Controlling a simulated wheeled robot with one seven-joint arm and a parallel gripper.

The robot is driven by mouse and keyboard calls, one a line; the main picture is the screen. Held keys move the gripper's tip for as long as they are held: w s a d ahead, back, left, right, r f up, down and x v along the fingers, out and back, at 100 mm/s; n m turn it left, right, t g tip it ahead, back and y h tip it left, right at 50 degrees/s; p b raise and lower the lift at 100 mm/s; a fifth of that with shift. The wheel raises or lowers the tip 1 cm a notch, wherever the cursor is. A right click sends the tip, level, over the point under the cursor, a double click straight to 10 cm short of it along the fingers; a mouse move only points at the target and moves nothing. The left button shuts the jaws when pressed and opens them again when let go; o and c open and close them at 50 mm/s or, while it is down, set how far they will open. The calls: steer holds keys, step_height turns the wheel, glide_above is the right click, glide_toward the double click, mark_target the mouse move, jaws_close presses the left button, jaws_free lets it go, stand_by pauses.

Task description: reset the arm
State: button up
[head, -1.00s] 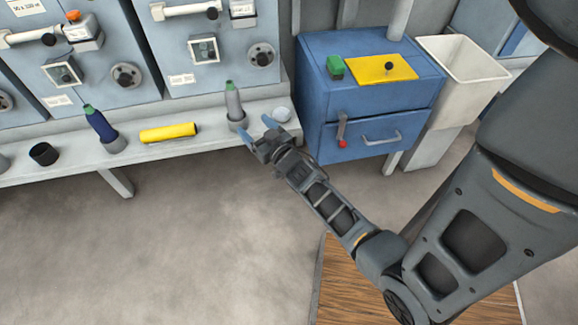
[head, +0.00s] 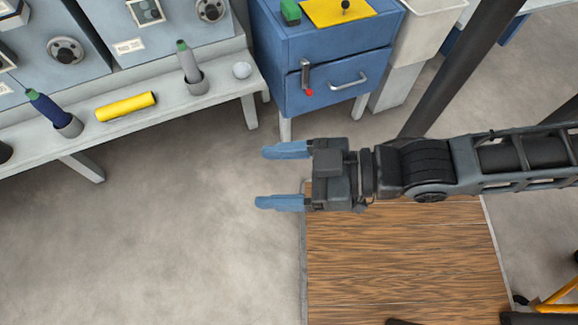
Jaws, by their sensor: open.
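My gripper (head: 282,176) is open and empty, its two blue fingers pointing left and spread wide apart. It hangs over bare floor in the middle of the head view, in front of the blue cabinet. My arm reaches in from the right edge, lying nearly level across the picture. No object is between the fingers.
A blue cabinet (head: 335,52), a white bin (head: 410,50) and a dark post (head: 462,65) stand beyond. Open floor (head: 170,235) lies left.

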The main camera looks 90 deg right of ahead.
steer(key=r, duration=0.1)
steer(key=s+r, duration=0.1)
steer(key=a+r+y, duration=0.1)
steer(key=shift+s+a+r+n, duration=0.1)
steer(key=shift+s+n, duration=0.25)
steer(key=shift+n, duration=0.05)
steer(key=shift+r, duration=0.1)
step_height(320, 180, up, 10)
steer(key=p, duration=1)
